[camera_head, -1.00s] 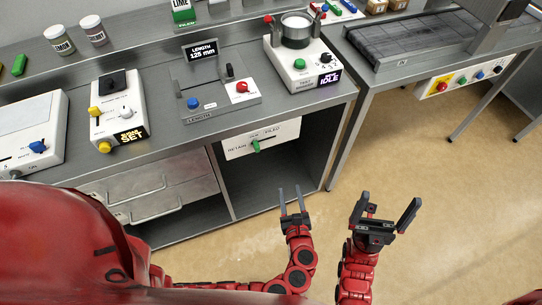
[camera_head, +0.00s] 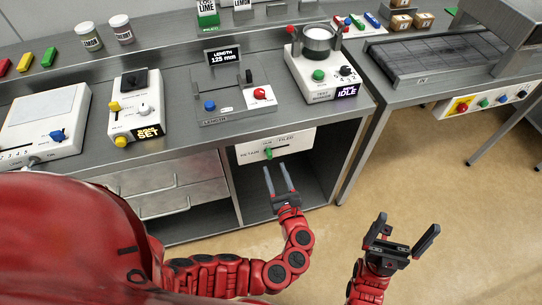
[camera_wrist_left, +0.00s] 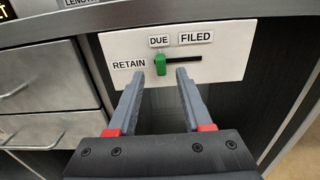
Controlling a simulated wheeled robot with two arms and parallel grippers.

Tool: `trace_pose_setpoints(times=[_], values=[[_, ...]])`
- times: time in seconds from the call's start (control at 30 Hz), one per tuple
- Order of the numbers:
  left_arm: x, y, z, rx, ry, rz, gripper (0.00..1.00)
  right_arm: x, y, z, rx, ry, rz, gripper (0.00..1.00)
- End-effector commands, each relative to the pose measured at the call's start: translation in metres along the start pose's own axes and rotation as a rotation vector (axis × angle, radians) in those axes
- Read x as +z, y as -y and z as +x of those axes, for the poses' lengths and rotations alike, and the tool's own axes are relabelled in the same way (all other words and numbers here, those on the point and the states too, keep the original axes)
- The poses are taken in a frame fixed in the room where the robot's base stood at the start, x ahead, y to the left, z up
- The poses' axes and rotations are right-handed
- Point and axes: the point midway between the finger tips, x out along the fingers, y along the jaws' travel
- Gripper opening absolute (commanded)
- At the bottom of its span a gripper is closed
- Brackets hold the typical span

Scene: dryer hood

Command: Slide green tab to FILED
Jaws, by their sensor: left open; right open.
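The green tab (camera_wrist_left: 160,65) sits in a dark horizontal slot (camera_wrist_left: 185,61) on a white panel (camera_wrist_left: 225,50). In the left wrist view it is at the slot's left part, under the DUE label (camera_wrist_left: 159,41). The FILED label (camera_wrist_left: 195,37) is to its right, RETAIN (camera_wrist_left: 129,65) to its left. The tab also shows in the head view (camera_head: 268,153). My left gripper (camera_head: 279,179) is open and empty, just short of the panel; in the wrist view the tab appears between its fingertips (camera_wrist_left: 160,75). My right gripper (camera_head: 402,230) is open and empty over the floor.
The panel hangs under the front edge of the grey bench (camera_head: 185,130), above an open bay. Drawers (camera_head: 165,185) are left of the bay. A second bench with a conveyor (camera_head: 430,60) stands at the right. The floor (camera_head: 330,250) in front is clear.

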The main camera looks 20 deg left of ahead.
Motion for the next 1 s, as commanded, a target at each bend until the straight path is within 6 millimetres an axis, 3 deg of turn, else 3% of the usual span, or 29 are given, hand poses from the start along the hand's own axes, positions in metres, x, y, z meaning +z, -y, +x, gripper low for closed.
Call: trace_pose_setpoints(times=[0.1,0.3,0.67,0.93,1.0], values=[[0.003,0.0,0.025,0.004,0.002,-0.002,0.5,-0.001,0.0,0.006,0.0,0.0,0.0,1.0],[0.001,0.001,0.05,-0.001,-0.001,-0.001,0.5,-0.002,-0.001,0.01,0.0,0.0,0.0,1.0],[0.0,0.001,0.056,-0.002,-0.001,-0.002,0.5,-0.002,-0.001,0.01,0.0,0.0,0.0,1.0],[0.0,0.001,0.056,-0.002,0.0,-0.002,0.05,-0.002,-0.001,0.01,0.0,0.0,0.0,1.0],[0.0,0.001,0.056,-0.002,0.0,-0.002,0.0,-0.002,-0.001,0.01,0.0,0.0,0.0,1.0]])
